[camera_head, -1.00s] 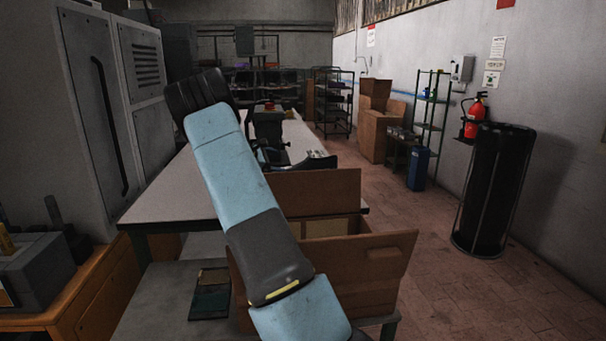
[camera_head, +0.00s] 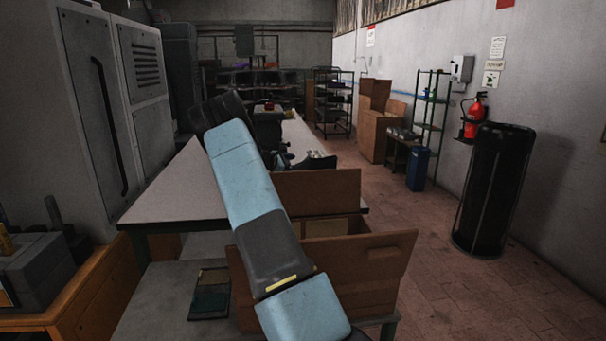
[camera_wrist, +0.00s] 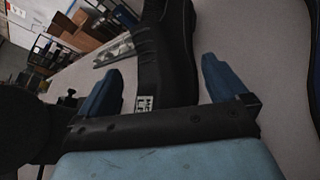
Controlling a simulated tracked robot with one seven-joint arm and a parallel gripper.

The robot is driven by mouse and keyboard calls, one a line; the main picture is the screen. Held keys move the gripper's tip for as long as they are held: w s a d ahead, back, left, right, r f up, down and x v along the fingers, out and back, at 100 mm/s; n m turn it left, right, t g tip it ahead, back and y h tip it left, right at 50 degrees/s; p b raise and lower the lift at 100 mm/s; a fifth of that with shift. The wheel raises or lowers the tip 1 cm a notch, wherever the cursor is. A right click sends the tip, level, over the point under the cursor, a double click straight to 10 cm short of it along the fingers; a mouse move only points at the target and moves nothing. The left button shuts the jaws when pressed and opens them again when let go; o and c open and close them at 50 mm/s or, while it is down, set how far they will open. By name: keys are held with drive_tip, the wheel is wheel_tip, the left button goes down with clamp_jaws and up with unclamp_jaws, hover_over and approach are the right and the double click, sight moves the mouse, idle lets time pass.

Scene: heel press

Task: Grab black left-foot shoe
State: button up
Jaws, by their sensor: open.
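A black shoe (camera_wrist: 172,50) shows in the wrist view, with its upper end cut off by the top edge. A small white label with dark marks is on its near end. My gripper (camera_wrist: 160,67) is open, with its two blue fingers spread on either side of the shoe's near part. I cannot tell whether either finger touches it. Part of another dark item with a blue edge (camera_wrist: 313,75) shows at the right edge. In the head view my arm hides my gripper, and I cannot make out the shoe there.
A long light-topped table (camera_head: 185,190) runs away from me, with dark equipment (camera_head: 268,128) on it. An open cardboard box (camera_head: 350,265) stands at the near end. A black cylinder (camera_head: 492,190) and a blue bin (camera_head: 417,168) stand right. The floor between is clear.

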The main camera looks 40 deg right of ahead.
sight(300, 166)
drive_tip(key=x, duration=0.5)
drive_tip(key=shift+s+r, duration=0.1)
drive_tip(key=shift+r, duration=0.05)
drive_tip(key=shift+c, duration=0.5)
drive_tip(key=c, duration=1.1)
